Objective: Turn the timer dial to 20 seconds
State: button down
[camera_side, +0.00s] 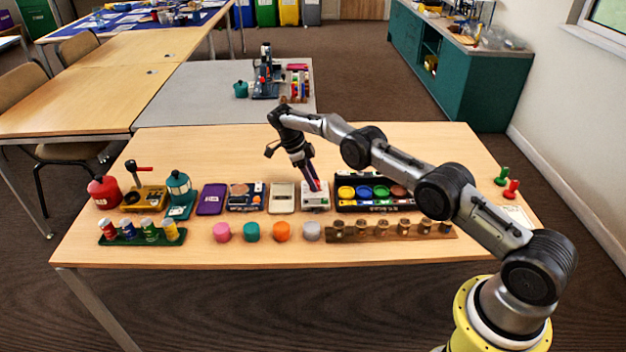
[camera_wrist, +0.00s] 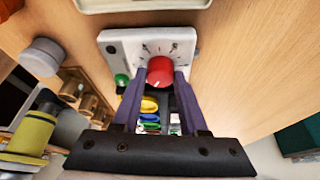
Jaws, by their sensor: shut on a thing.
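The timer is a white box (camera_wrist: 122,46) with dark scale marks around a round red dial (camera_wrist: 160,69). In the side view the timer (camera_side: 312,206) sits in the row of items on the wooden table, left of a black paint tray. My gripper (camera_wrist: 161,82) has its two purple fingers on either side of the red dial, shut on it. In the side view my gripper (camera_side: 316,187) reaches down onto the timer from above. The scale numbers and the dial's setting are too small to read. A small green part (camera_wrist: 121,80) shows on the box's face.
A black tray of coloured pots (camera_side: 374,206) stands close on the right and a cream box (camera_side: 282,198) close on the left. In front are coloured round pieces (camera_side: 281,231) and a wooden rack (camera_side: 348,236). The table behind the row is clear.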

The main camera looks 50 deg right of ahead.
aim_at(319, 183)
jog(key=shift+c, duration=2.2)
grip_release()
jog(key=shift+r, duration=0.1)
notch_tip(319, 183, up, 3)
jog(key=shift+r, duration=0.1)
jog(key=s+a+r, duration=0.3)
jog(key=s+r, duration=0.6)
jog(key=s, duration=0.4)
jog(key=shift+s+r, duration=0.3)
jog(key=shift+s, duration=0.05)
